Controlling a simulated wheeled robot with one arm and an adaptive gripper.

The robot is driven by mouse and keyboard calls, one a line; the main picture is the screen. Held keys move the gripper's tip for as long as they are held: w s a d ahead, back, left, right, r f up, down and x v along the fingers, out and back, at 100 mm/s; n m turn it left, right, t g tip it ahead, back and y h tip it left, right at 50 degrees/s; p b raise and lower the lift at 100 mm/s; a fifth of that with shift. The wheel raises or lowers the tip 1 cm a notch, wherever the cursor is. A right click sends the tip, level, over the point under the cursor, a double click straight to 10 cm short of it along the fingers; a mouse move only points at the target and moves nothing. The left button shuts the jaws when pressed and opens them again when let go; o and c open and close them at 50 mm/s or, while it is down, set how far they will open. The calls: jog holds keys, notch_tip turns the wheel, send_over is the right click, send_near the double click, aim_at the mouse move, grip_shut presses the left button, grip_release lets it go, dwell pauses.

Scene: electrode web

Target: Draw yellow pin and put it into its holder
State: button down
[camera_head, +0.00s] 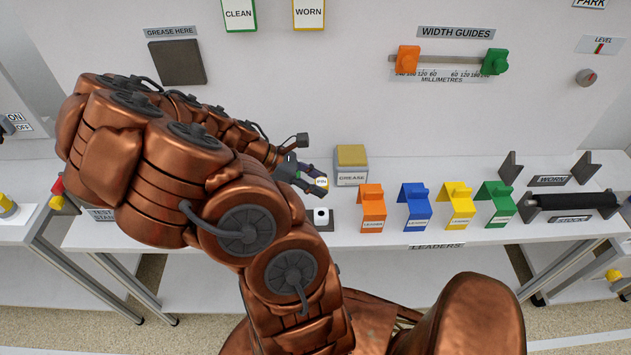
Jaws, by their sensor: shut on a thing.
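My gripper (312,182) is at the end of my copper-coloured arm, over the front part of the table. My arm hides part of the block's left side.
A grey grease box with a yellow top (351,165) stands close right of my gripper. Orange (371,207), blue (416,207), yellow (459,206) and green (495,205) leader blocks line the table. A black roller (575,201) lies at right. A panel rises behind.

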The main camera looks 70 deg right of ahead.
jog(key=shift+r, duration=0.2)
jog(key=b, duration=0.3)
send_over(317, 213)
jog(key=shift+f, duration=2.95)
jog(key=shift+f+b, duration=0.65)
jog(key=shift+f, duration=1.45)
jog(key=c, duration=0.6)
grip_release()
jog(key=v, duration=1.2)
jog(key=shift+r, duration=0.15)
